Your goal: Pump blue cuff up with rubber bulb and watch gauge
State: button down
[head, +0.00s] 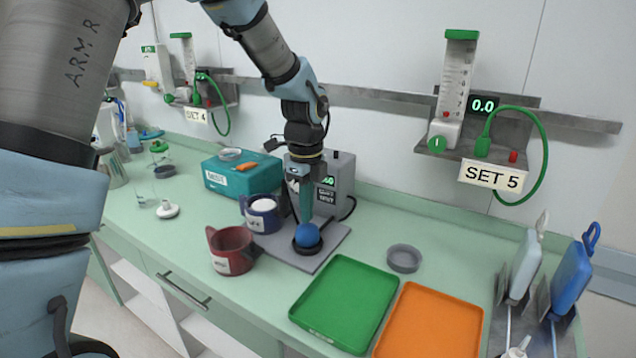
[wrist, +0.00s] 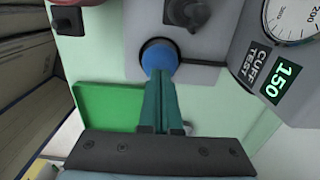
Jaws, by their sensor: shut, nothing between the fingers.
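The rubber bulb (head: 308,235) is a blue dome in a black ring on a grey base plate; it also shows in the wrist view (wrist: 159,54). My gripper (head: 306,219) is shut and empty, pointing down with its tips at the top of the bulb; the wrist view shows the fingers (wrist: 160,76) together against it. The blue cuff (head: 262,216), a dark blue ring around a white-topped cylinder, stands left of the bulb. The gauge box (head: 340,175) stands behind; in the wrist view its round dial (wrist: 291,18) is partly cut off, and its green display (wrist: 285,80) reads 150.
A red cuff (head: 230,250) stands front left of the blue one. A teal box (head: 243,177) is behind. A green tray (head: 345,302), an orange tray (head: 432,325) and a grey dish (head: 403,258) lie to the right. A wall rail (head: 580,122) runs behind.

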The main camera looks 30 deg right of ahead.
dwell(0.5)
notch_tip(320, 180, up, 6)
jog(key=p, duration=0.6)
jog(key=w+a+n+b, duration=0.1)
jog(key=w+a+n, duration=0.1)
jog(key=a+n, duration=0.65)
jog(key=w+a+n+b, duration=0.15)
jog(key=a+n, duration=0.45)
jog(key=a, duration=0.6)
jog(key=s+a+n, duration=0.2)
jog(key=a+n, duration=0.5)
jog(key=s+a+n+t, duration=0.1)
jog(key=s+a+n, duration=0.1)
jog(key=a+n, duration=0.5)
jog(key=shift+s+a+n+t, duration=0.3)
jog(key=shift+s+a+n, duration=0.05)
jog(key=shift+r, duration=0.1)
